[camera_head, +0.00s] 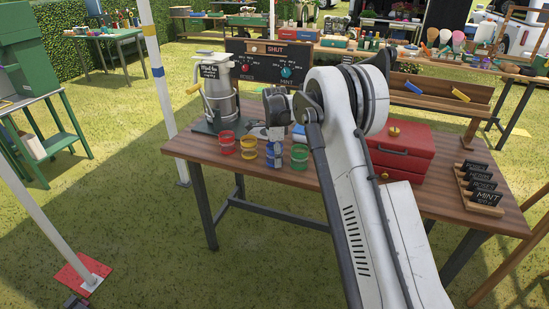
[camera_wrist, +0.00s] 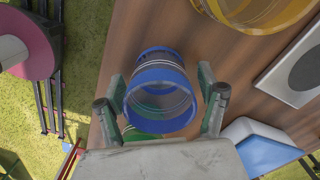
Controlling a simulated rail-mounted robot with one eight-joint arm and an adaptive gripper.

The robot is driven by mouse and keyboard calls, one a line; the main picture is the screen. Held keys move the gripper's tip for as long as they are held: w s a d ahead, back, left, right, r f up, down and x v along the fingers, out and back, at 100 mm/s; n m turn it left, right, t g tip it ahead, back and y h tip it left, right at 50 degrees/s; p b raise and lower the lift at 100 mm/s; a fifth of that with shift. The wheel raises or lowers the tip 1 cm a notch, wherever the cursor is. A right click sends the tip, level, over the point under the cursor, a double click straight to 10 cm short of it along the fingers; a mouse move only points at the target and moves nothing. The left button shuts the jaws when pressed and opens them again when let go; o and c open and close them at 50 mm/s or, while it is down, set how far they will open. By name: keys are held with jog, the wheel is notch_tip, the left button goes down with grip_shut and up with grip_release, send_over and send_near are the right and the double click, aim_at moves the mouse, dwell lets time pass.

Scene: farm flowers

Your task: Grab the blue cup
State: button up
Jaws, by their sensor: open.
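The blue cup (camera_head: 274,161) stands on the wooden table near its front edge, between a yellow cup (camera_head: 248,149) and a green cup (camera_head: 299,158). In the wrist view the blue cup (camera_wrist: 160,78) sits between the two fingers of my gripper (camera_wrist: 163,88), with its round opening visible. My gripper (camera_head: 276,137) is open, with a finger on each side of the cup. Small gaps appear to show between fingers and cup, but contact is hard to judge. In the head view my arm and gripper cover part of the cup's upper area.
A red cup (camera_head: 227,143) stands left of the yellow one. A metal dispenser (camera_head: 219,97) stands behind at the left. A red box (camera_head: 401,151) and small black signs (camera_head: 483,185) are at the right. A black panel (camera_head: 270,63) stands at the back.

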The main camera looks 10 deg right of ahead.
jog(key=c, duration=1.2)
jog(key=shift+r, duration=0.15)
